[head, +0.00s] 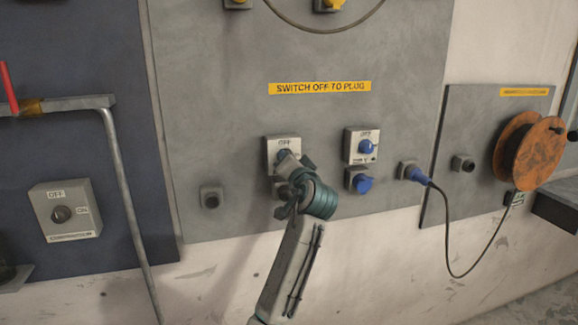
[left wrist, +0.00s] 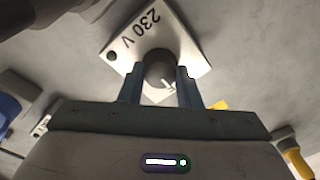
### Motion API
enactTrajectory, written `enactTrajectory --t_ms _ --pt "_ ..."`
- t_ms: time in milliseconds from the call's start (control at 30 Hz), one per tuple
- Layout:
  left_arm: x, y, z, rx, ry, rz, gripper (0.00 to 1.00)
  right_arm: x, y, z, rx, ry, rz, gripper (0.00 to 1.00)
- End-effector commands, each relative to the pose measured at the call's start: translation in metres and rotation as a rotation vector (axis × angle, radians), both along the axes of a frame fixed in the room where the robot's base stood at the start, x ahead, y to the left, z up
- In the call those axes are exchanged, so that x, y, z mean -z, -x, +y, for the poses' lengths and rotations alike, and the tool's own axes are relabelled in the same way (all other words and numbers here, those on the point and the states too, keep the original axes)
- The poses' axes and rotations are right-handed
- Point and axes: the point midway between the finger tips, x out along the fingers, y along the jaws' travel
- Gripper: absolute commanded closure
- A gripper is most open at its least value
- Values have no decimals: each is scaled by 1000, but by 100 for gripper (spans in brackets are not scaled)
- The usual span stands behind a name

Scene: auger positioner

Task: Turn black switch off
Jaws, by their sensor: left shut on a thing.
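The black switch is a dark round knob (left wrist: 158,66) with a white mark, on a pale plate labelled "230 V" in the left wrist view. In the head view its plate (head: 271,142), with an OFF label at the top, is on the grey panel, and the knob is mostly hidden by my gripper. My left gripper (head: 288,160) reaches up to this plate from below. In the left wrist view the two fingers of my left gripper (left wrist: 160,75) are on either side of the knob, shut on it. My right gripper is not in view.
A blue switch (head: 366,146) is right of it, with a blue socket (head: 360,181) below. A blue plug (head: 416,175) with a black cable sits further right. A grey switch box (head: 66,212) and a pipe (head: 128,205) are at left. An orange reel (head: 525,150) is at right.

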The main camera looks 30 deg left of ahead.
Motion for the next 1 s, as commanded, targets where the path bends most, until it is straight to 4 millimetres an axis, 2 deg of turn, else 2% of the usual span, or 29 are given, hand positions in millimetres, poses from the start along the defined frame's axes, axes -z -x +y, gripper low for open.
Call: enactTrajectory --t_ms 433,467,567,867,1000 --pt "2 0 0 0 9 -3 92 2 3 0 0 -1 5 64" --pt "2 0 0 0 9 -3 66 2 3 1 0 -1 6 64" --pt "2 0 0 0 8 -4 48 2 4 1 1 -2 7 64" --pt "1 1 -1 0 6 -5 48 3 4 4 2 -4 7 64" --pt "4 9 -12 2 7 -6 48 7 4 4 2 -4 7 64"
